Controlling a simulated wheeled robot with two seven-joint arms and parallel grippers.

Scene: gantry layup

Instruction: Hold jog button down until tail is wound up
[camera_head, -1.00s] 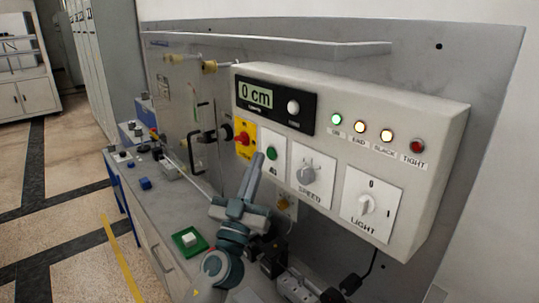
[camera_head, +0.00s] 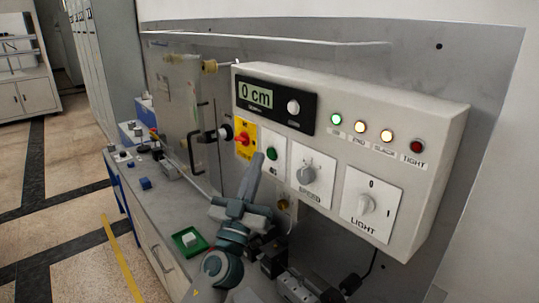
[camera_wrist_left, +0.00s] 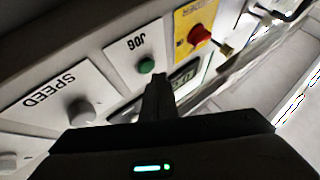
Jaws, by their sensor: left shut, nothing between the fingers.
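The green jog button (camera_head: 271,153) sits on a white plate on the front of the control box, below the display. It also shows in the left wrist view (camera_wrist_left: 147,65) under the word JOG. My left gripper (camera_head: 257,157) is shut and empty, its fingertips just left of and close to the button in the head view. In the left wrist view the fingertips (camera_wrist_left: 156,78) are just beside the button; I cannot tell whether they touch it. The display (camera_head: 256,95) reads 0 cm. The red TIGHT lamp (camera_head: 417,146) looks dark. My right gripper is not in view.
A red switch on a yellow plate (camera_head: 244,138) is left of the button. The speed knob (camera_head: 307,174) and light switch (camera_head: 367,204) are to the right. A green tray (camera_head: 187,240) lies on the bench below, with small blue parts further back.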

